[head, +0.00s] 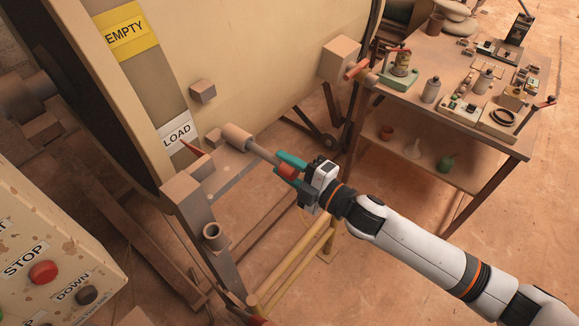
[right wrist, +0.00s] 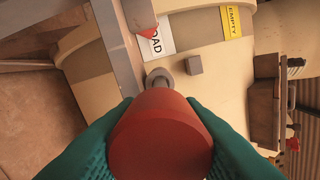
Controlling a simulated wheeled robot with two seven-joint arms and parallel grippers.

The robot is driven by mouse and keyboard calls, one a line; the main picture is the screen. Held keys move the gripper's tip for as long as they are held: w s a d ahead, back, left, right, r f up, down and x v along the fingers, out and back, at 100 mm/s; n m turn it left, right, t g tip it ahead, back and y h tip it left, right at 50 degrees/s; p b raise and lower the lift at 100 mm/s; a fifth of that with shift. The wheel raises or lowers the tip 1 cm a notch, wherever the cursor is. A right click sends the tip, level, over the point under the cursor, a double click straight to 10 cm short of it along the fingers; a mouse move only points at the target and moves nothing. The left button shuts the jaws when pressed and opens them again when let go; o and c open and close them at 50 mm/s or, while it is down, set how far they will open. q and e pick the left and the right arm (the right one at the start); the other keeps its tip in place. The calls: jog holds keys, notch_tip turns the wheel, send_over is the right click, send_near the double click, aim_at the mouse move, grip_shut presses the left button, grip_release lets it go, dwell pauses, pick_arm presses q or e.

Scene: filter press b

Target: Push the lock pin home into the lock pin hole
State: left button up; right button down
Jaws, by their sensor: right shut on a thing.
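The lock pin has a grey shaft (head: 263,152) and a red grip (head: 287,171). My right gripper (head: 290,169) is shut on the red grip, which fills the middle of the right wrist view (right wrist: 160,138) between the teal fingers. The shaft points up and left to a tan round boss (head: 237,137) beside the drum. The shaft's far end meets the boss; the lock pin hole itself is hidden, and how deep the pin sits I cannot tell. In the right wrist view the grip hides most of the shaft. My left gripper is not in view.
The drum carries a white LOAD label (head: 176,133), a yellow EMPTY label (head: 127,32) and a small block (head: 203,91). An open upright tube (head: 214,237) stands on the frame below. A yellow rail (head: 300,262), control box (head: 45,255) and cluttered table (head: 500,137) stand around.

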aim_at(268, 152)
jog(key=shift+b+x, duration=0.3)
jog(key=shift+x, duration=2.35)
jog(key=c, duration=0.9)
grip_release()
jog(key=shift+d, duration=0.1)
jog(key=shift+s+d+f, duration=0.1)
jog(key=shift+s+d, duration=0.1)
jog(key=b+v, duration=0.3)
jog(key=v, duration=0.7)
jog(key=shift+s+d, duration=0.1)
jog(key=shift+d, duration=0.1)
jog(key=shift+s+d, duration=0.3)
jog(key=shift+d, duration=0.05)
